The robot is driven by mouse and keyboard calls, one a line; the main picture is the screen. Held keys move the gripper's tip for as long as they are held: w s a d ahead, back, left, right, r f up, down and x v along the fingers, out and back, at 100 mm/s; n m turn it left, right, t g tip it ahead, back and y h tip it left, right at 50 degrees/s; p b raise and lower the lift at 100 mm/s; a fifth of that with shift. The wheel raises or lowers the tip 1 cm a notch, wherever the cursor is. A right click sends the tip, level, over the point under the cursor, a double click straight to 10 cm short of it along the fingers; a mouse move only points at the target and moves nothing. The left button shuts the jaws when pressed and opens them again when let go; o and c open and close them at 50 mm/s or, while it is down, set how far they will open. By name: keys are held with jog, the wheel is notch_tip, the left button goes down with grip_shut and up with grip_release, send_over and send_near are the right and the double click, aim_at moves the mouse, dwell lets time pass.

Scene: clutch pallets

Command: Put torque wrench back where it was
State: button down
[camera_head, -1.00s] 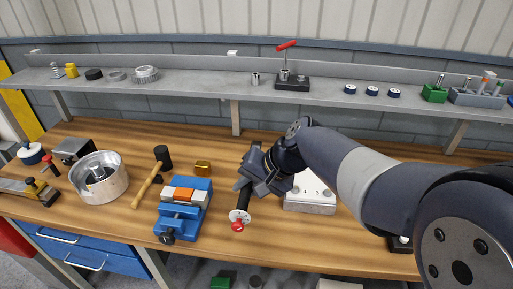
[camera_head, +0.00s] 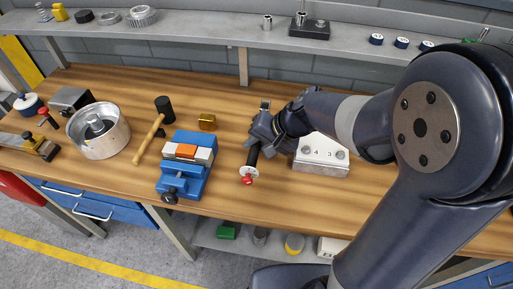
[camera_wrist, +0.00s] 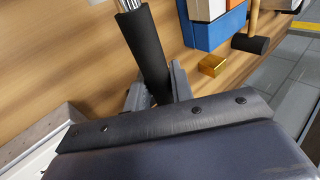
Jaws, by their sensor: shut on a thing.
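The torque wrench (camera_head: 253,157), as I take it to be, has a black grip, a pale disc and a red knob at its near end. My gripper (camera_head: 257,142) is shut on it from behind, over the middle of the bench. In the wrist view the black grip (camera_wrist: 149,48) runs up from between my fingers, with a chrome part at the top edge. The far end of the tool is mostly hidden behind my gripper. I cannot tell whether it touches the bench.
A white numbered block (camera_head: 322,168) is close right of my gripper. A blue vise (camera_head: 199,184), a brass block (camera_head: 207,122), a hammer (camera_head: 150,138) and a metal drum (camera_head: 99,146) are to the left. A grey shelf (camera_head: 200,27) with parts runs behind.

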jog(key=shift+f, duration=0.95)
jog(key=shift+f+b, duration=0.6)
jog(key=shift+b, duration=0.25)
jog(key=c, duration=1.2)
grip_release()
jog(key=shift+c, duration=0.2)
jog(key=shift+r, duration=0.15)
